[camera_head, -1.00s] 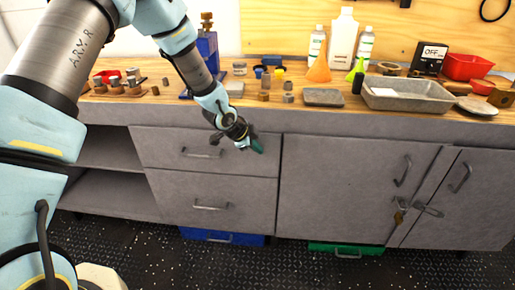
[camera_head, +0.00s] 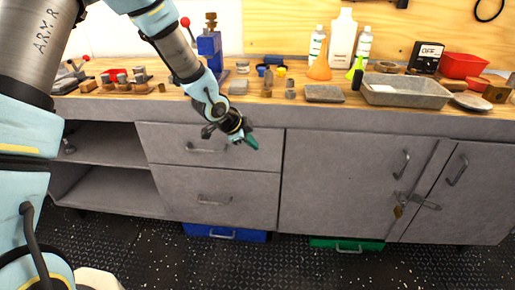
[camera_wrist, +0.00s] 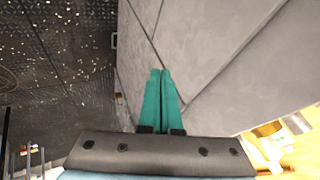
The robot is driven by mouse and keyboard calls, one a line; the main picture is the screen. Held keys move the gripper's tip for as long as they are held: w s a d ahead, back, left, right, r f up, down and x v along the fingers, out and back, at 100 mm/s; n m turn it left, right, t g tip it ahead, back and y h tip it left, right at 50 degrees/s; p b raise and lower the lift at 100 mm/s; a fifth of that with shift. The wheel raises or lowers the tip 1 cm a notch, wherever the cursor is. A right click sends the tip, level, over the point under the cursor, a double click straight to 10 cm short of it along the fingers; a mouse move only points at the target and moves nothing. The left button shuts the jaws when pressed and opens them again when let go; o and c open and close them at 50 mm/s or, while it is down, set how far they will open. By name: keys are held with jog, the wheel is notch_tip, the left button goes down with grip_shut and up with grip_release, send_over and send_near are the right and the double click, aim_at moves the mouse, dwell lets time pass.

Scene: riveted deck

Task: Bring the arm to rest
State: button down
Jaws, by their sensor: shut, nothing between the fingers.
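My gripper (camera_head: 251,142) hangs in front of the grey cabinet, a little below the bench top's front edge, near the upper drawer. In the wrist view its two green fingers (camera_wrist: 162,98) lie together, shut with nothing between them. The drawer and door fronts of the grey cabinet (camera_wrist: 205,40) lie beyond the fingertips. My arm reaches from the left side of the head view, down past the bench edge to the gripper.
Two drawers and padlocked doors (camera_head: 400,205) are shut. A blue case (camera_head: 225,233) and a green case (camera_head: 345,244) lie under the cabinet. The dark deck is clear.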

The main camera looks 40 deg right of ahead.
jog(key=v, duration=0.5)
jog(key=w+a+r+n+t+y+p, duration=0.1)
jog(key=w+a+r+n+y, duration=0.2)
jog(key=a, duration=0.5)
jog(key=w+a+r+n+t+p, duration=0.1)
jog(key=w+a+r+n, duration=0.1)
jog(key=a+n, duration=0.5)
jog(key=w+a+r+n+t+y+p, duration=0.1)
jog(key=w+a+r+n+y, duration=0.15)
jog(key=a, duration=0.75)
jog(key=s+a+r+n+p, duration=0.1)
jog(key=s+a+r+n, duration=0.1)
jog(key=a, duration=0.4)
jog(key=s+a+r+n+g+y, duration=0.1)
jog(key=s+a+r+n, duration=0.1)
jog(key=a+n, duration=0.3)
jog(key=s+a+r+n+g+p, duration=0.1)
jog(key=s+a+r+n, duration=0.1)
jog(key=s+a+n, duration=0.2)
jog(key=a, duration=0.3)
jog(key=shift+s+a+n+y+p, duration=0.25)
jog(key=shift+s+n+y+p, duration=0.05)
jog(key=shift+n+y+p, duration=0.05)
